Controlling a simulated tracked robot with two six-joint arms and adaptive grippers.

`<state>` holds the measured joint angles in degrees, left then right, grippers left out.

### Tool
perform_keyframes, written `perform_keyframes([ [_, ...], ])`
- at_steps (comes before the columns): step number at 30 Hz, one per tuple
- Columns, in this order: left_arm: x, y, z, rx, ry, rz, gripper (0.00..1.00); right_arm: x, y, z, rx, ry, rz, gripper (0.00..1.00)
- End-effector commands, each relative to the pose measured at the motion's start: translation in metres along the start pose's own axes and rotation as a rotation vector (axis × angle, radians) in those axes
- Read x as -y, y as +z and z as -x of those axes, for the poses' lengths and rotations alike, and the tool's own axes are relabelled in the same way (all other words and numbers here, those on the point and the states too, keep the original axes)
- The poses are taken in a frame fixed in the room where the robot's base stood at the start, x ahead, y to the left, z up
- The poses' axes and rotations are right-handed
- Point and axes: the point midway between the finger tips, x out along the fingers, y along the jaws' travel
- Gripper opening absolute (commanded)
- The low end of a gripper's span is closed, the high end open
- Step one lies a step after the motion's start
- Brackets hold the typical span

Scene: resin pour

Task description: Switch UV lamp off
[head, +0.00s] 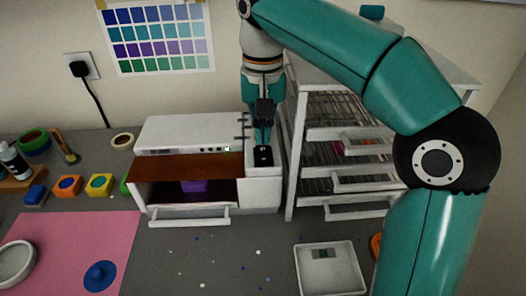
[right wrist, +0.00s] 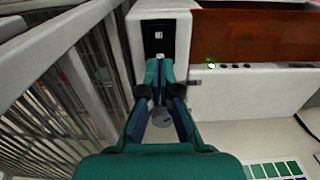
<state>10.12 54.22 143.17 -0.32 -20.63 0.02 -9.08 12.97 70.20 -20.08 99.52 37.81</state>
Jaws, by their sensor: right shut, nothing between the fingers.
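The UV lamp (head: 190,133) is a white box on the grey table, with a brown-red front panel and an open compartment below. A purple block (head: 194,186) sits inside it. A black switch plate (head: 263,156) is on its right end; it also shows in the right wrist view (right wrist: 158,38) with a small white-marked rocker. A small green light (head: 228,149) glows on the lamp's control row. My right gripper (head: 263,143) is shut and empty, pointing down at the switch plate. In the right wrist view its fingertips (right wrist: 159,64) are at the plate's edge; I cannot tell whether they touch.
A white drawer rack (head: 289,190) stands close to the right of the lamp. A white scale (head: 328,272) is at front right. A pink mat (head: 70,240) and several small coloured pots lie at left. The table in front of the lamp is mostly clear, with small specks.

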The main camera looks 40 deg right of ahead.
Motion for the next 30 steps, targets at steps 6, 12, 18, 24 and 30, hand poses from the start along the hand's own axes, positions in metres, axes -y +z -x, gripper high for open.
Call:
perform_keyframes([
  [6,0.0000,0.0001,0.0000,0.000,0.000,0.000,0.40,0.0000,0.0000,0.0000,0.000,0.000,0.000,0.00],
  [12,0.0000,0.0001,-0.0001,0.000,0.000,0.000,0.40,0.0002,0.0000,0.0000,0.000,0.000,0.000,0.00],
  [18,0.0002,0.0001,-0.0005,0.000,0.000,0.000,0.40,0.0003,0.0000,-0.0006,0.000,0.000,0.001,0.00],
  [24,0.0009,0.0001,-0.0024,0.000,0.000,0.000,0.40,0.0005,0.0000,-0.0033,0.000,0.000,0.001,0.00],
  [30,0.0016,0.0001,-0.0045,0.000,0.000,0.000,0.40,0.0006,-0.0001,-0.0063,0.000,0.000,0.001,0.00],
])
